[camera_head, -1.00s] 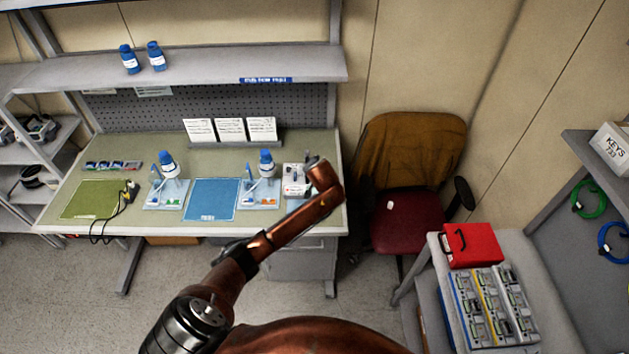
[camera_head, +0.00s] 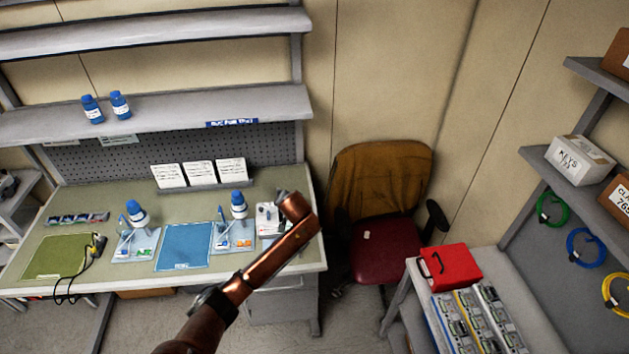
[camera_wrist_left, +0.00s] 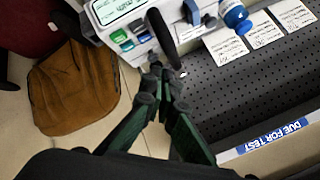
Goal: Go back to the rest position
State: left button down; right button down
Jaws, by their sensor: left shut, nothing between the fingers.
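My left arm (camera_head: 265,268) rises from the bottom of the head view and bends over the right end of the bench. Its gripper cannot be made out there. In the left wrist view my left gripper (camera_wrist_left: 160,72) has its fingertips together, with nothing between them. They are close to a white infusion pump (camera_wrist_left: 125,32) with a screen, coloured buttons and a dark upright handle; I cannot tell whether they touch it. The pump is partly hidden by the arm in the head view (camera_head: 267,218). My right gripper is not in view.
The bench (camera_head: 290,256) holds a blue mat (camera_head: 184,246), a green mat (camera_head: 55,257), trays with bottles, and cards. A shelf (camera_head: 165,117) overhangs it. A red chair (camera_head: 386,250) and a cart with a red box (camera_head: 450,268) stand right. Bare floor shows between.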

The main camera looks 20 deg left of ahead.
pick_arm(q)
jog(key=s+d+f+g+h, duration=0.1)
jog(key=s+d+f+h, duration=0.15)
jog(key=s+f, duration=0.65)
jog(key=s+d+f+g+h, duration=0.1)
jog(key=s+d+f, duration=0.4)
jog(key=s, duration=0.9)
jog(key=s+n+g+h, duration=0.1)
jog(key=s, duration=2.2)
notch_tip(320, 180, down, 41)
jog(key=d+g+b, duration=0.2)
jog(key=b, duration=1.1)
jog(key=s+f+b, duration=0.3)
jog(key=s+f, duration=0.4)
jog(key=f, duration=0.3)
jog(key=s+f+b, duration=0.4)
jog(key=s+f, duration=0.3)
jog(key=f, duration=0.3)
jog(key=s+f+g+b, duration=0.1)
jog(key=s+f+b, duration=0.3)
jog(key=s+f, duration=0.3)
notch_tip(320, 180, down, 4)
jog(key=shift+s+m+h, duration=0.15)
jog(key=shift+m+h, duration=0.25)
jog(key=shift+h, duration=0.05)
